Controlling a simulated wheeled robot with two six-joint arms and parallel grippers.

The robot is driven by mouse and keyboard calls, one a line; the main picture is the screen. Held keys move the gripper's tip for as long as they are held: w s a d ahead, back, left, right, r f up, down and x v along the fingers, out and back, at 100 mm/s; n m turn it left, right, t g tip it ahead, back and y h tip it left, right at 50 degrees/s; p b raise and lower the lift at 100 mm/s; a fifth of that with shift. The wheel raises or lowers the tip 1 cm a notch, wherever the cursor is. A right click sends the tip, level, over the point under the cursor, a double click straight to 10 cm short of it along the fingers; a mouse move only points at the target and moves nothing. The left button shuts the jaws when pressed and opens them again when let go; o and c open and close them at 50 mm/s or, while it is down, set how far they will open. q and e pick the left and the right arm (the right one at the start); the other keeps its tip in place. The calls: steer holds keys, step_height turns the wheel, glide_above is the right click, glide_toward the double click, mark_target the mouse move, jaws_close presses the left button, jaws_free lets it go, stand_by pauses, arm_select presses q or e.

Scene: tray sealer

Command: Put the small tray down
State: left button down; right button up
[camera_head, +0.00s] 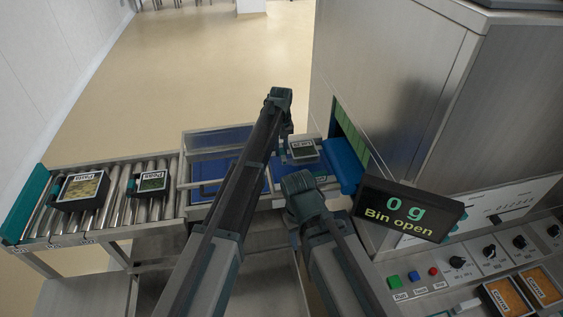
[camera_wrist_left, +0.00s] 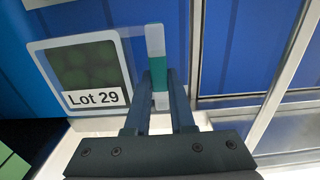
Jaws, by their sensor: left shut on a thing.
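The small tray, labelled "Lot 29" (camera_wrist_left: 80,75), shows in the left wrist view with a clear rim and dark green contents. In the head view the small tray (camera_head: 303,149) is beside the end of my left arm, over the blue surface just left of the machine opening. My left gripper (camera_wrist_left: 158,80) is shut on a white and green upright part at the tray's right edge. In the head view my left gripper (camera_head: 288,135) is mostly hidden by its own arm. The end of my right arm (camera_head: 298,183) is nearer to me, with its fingers hidden.
Two filled trays, one yellow (camera_head: 82,188) and one green (camera_head: 152,183), sit on the roller conveyor (camera_head: 120,208) at left. A blue-floored bay (camera_head: 212,168) lies between the rollers and the machine. A display (camera_head: 408,208) reads "0 g" and "Bin open".

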arm_select(q)
step_height(320, 180, down, 4)
steer(key=b, duration=0.3)
steer(key=shift+r+b, duration=0.2)
steer(key=shift+b, duration=0.15)
steer(key=shift+f, duration=0.2)
steer(key=c, duration=0.8)
jaws_free()
steer(key=shift+o, duration=0.2)
steer(key=shift+r, duration=0.25)
step_height(320, 180, up, 12)
steer(key=p, duration=1.2)
